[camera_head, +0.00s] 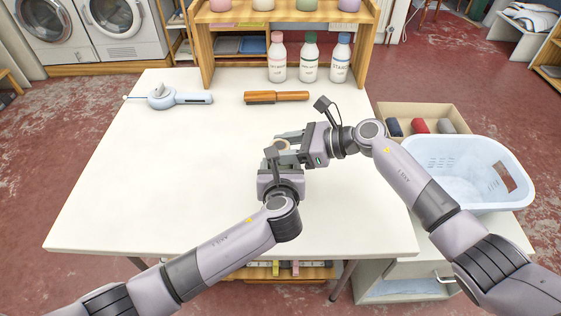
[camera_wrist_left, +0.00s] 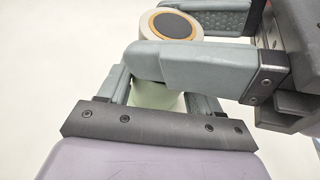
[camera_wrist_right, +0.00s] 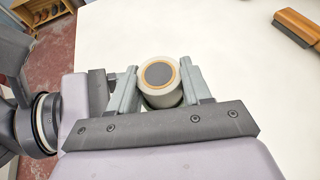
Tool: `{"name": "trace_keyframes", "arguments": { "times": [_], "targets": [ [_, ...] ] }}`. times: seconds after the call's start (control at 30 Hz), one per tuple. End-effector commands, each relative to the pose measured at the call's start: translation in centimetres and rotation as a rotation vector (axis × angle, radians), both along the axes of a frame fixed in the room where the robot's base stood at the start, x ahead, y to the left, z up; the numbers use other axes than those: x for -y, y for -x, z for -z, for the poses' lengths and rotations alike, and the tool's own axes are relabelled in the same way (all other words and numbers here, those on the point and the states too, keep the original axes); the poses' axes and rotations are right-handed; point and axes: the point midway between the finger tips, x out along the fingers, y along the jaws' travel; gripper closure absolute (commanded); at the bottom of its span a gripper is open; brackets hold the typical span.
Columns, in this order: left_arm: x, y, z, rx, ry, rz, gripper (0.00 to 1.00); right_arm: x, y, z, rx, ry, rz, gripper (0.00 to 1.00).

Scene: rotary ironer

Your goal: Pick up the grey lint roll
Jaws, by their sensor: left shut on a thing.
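The lint roll (camera_wrist_right: 160,83) is a pale, upright cylinder with a dark grey end disc and an orange ring. It also shows in the left wrist view (camera_wrist_left: 170,28). My left gripper (camera_head: 282,152) is shut on its lower part, seen as a pale green-grey body (camera_wrist_left: 155,97) between the fingers. My right gripper (camera_head: 290,138) comes in from the right, its fingers on either side of the roll's upper part. Whether they press on it cannot be told. In the head view the grippers hide most of the roll.
A brown-handled brush (camera_head: 277,97) and a pale blue device (camera_head: 178,97) lie on the white table (camera_head: 120,190). Several bottles (camera_head: 309,60) stand at the back. At right are a box (camera_head: 440,108) with navy, red and grey rolls and a blue basket (camera_head: 465,165). The table's left is clear.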

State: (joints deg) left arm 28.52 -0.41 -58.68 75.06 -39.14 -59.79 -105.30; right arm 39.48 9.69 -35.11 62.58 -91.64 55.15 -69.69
Motion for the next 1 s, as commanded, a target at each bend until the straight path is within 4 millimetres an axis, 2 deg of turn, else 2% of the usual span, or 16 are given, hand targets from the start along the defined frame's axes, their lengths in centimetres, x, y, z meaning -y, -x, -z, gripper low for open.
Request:
{"name": "trace_keyframes", "arguments": {
  "times": [0.37, 0.47, 0.8, 1.0],
  "targets": [
    [0.0, 0.0, 0.0, 0.001, 0.000, 0.001, 0.72, 0.1, 0.0, -0.5, 0.002, 0.002, -0.001, 0.98],
    [0.0, 0.0, 0.0, 0.001, 0.000, 0.001, 0.72, 0.1, -0.1, -1.9, 0.005, 0.002, 0.000, 0.98],
    [0.0, 0.0, 0.0, 0.000, 0.000, 0.000, 0.72, 0.0, 0.0, -8.4, 0.005, 0.001, -0.001, 0.98],
    [0.0, 0.0, 0.0, 0.001, 0.000, 0.000, 0.72, 0.0, 0.0, -9.9, 0.001, 0.001, 0.000, 0.98]
  ]
}}
